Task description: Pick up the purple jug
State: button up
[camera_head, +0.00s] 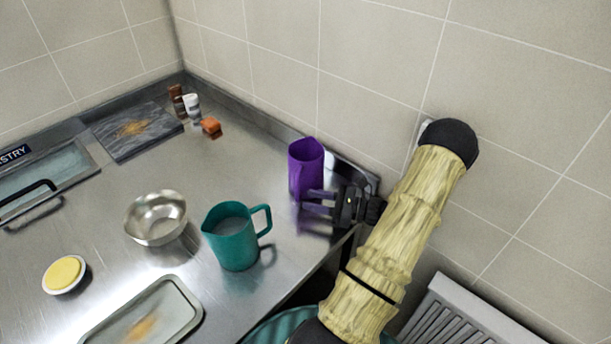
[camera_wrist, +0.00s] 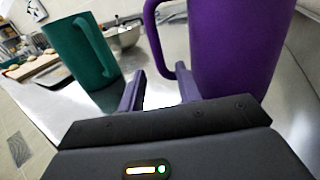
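The purple jug (camera_head: 305,163) stands upright on the steel counter near the back wall. In the wrist view the jug (camera_wrist: 240,50) fills the upper right, with its handle on its left side. My gripper (camera_head: 308,201) is low beside the jug, with its fingers spread. In the wrist view my gripper (camera_wrist: 160,85) is open. Its right finger is close to the lower handle and jug wall; I cannot tell whether it touches. The handle's lower end is near or between the fingers, and nothing is clamped.
A teal jug (camera_head: 234,240) stands to the left of my gripper. A metal bowl (camera_head: 157,218), a tray (camera_head: 185,322) and a small yellow-topped dish (camera_head: 64,274) are further left. A slate board (camera_head: 135,131) and small bottles (camera_head: 191,104) are at the back. The tiled wall is close behind the jug.

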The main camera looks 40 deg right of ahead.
aim_at(297, 197)
jog(key=x, duration=0.1)
jog(key=p+x, duration=0.1)
jog(key=x, duration=0.2)
jog(key=shift+w+a+r+p, duration=0.2)
jog(key=shift+w+r+p, duration=0.05)
jog(key=shift+r+p, duration=0.15)
jog(key=shift+w+a+f, duration=0.1)
jog(key=shift+w+a, duration=0.05)
jog(key=shift+w, duration=0.15)
grip_shut()
